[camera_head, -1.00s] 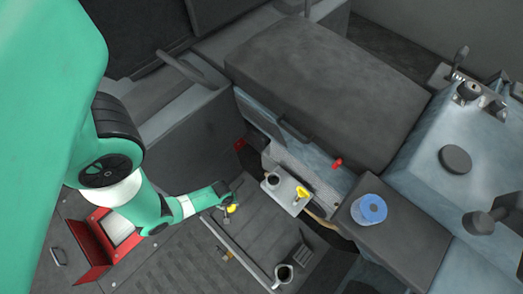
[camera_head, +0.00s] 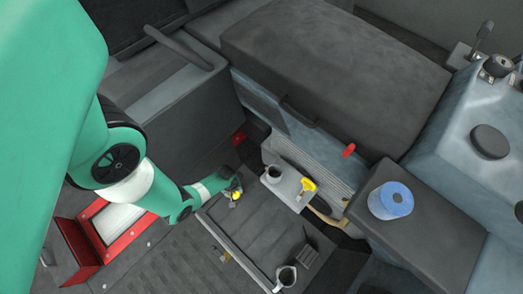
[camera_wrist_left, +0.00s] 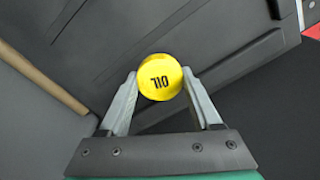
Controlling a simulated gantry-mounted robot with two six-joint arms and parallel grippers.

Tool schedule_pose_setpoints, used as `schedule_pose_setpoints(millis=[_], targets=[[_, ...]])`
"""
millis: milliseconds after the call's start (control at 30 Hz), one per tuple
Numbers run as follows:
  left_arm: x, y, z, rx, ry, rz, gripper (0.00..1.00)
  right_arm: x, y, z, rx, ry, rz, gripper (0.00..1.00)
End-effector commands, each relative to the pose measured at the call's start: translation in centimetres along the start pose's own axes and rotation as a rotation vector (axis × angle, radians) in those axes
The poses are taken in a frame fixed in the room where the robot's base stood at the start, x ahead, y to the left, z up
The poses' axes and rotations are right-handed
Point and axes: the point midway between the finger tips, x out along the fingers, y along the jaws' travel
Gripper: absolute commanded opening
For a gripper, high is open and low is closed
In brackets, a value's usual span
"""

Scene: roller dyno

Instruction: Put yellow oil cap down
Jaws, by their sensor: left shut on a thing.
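The yellow oil cap (camera_wrist_left: 160,80) is round, with dark lettering that appears upside down in the left wrist view. My left gripper (camera_wrist_left: 160,88) is shut on it, with one finger on each side. In the head view the cap (camera_head: 235,195) is a small yellow spot at the tip of my left gripper (camera_head: 232,190), over the back left corner of the dark floor panel. In the wrist view the dark panel lies behind the cap; I cannot tell the gap. My right gripper is not in view.
A small grey tray (camera_head: 289,190) holds a cup (camera_head: 274,173) and a yellow T-shaped item (camera_head: 307,186). A metal mug (camera_head: 285,277) stands at the front. A blue roll (camera_head: 391,200) sits on a dark box. An open red case (camera_head: 125,246) lies left.

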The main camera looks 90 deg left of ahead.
Motion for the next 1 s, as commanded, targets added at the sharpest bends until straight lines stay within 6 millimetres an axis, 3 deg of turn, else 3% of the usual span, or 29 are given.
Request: schedule_pose_setpoints(millis=[500, 533, 700, 867, 1000], targets=[[1.3, -0.1, 0.0, 0.0, 0.001, -0.001, 0.0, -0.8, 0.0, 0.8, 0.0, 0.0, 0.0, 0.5], [1.3, -0.1, 0.0, 0.0, 0.001, -0.001, 0.68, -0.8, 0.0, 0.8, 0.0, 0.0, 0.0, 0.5], [1.4, -0.1, 0.1, -0.001, 0.001, -0.003, 0.95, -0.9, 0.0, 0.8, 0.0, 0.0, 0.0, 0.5], [0.5, -0.2, 0.1, -0.001, 0.001, -0.002, 0.95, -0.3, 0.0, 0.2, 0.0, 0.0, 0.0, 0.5], [-2.0, -0.1, 0.0, -0.001, 0.002, 0.001, 0.95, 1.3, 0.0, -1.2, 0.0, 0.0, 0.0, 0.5]])
